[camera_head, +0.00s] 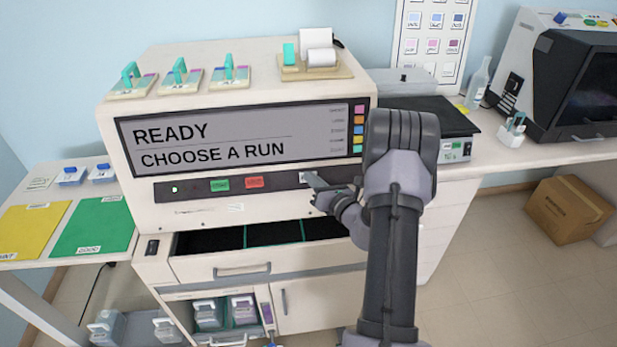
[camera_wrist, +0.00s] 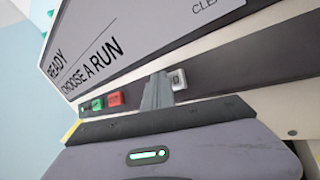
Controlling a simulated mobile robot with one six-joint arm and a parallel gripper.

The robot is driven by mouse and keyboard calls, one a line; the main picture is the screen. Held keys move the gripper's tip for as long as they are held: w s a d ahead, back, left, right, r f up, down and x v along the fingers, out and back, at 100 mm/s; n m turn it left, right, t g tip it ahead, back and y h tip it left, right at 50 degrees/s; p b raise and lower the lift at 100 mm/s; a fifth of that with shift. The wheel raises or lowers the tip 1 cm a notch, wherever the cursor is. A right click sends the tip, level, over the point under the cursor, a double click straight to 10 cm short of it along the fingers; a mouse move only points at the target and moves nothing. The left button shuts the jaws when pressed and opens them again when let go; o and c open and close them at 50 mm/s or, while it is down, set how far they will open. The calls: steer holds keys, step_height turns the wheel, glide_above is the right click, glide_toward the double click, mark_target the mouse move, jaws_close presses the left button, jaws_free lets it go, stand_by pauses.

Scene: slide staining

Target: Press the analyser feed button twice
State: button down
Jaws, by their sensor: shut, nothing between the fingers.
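The analyser (camera_head: 170,216) is a large cream machine. Its grey screen (camera_head: 240,134) reads "READY" and "CHOOSE A RUN". The dark strip below the screen carries a green button (camera_head: 220,185), a red button (camera_head: 254,182) and a small pale button (camera_head: 303,177) at the right; its label is too small to read. My gripper (camera_head: 312,180) is shut and empty, its fingertips at the pale button. In the wrist view the closed fingers (camera_wrist: 157,92) point at the strip just left of the pale button (camera_wrist: 177,79). I cannot tell whether they touch it.
An open dark drawer (camera_head: 265,233) juts out below the strip. Slide holders with teal handles (camera_head: 180,75) and a paper-roll printer (camera_head: 318,58) stand on top of the analyser. Yellow and green mats (camera_head: 92,227) lie at the left. A cardboard box (camera_head: 568,209) stands on the floor at right.

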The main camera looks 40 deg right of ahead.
steer(key=shift+s+a+r+p, duration=0.3)
steer(key=shift+s+r, duration=0.15)
steer(key=shift+r, duration=0.1)
steer(key=s+r, duration=0.1)
steer(key=s+a+r+p, duration=0.1)
steer(key=s+r+p, duration=0.1)
steer(key=shift+a+r, duration=0.25)
steer(key=shift+a, duration=0.15)
stand_by(0.6)
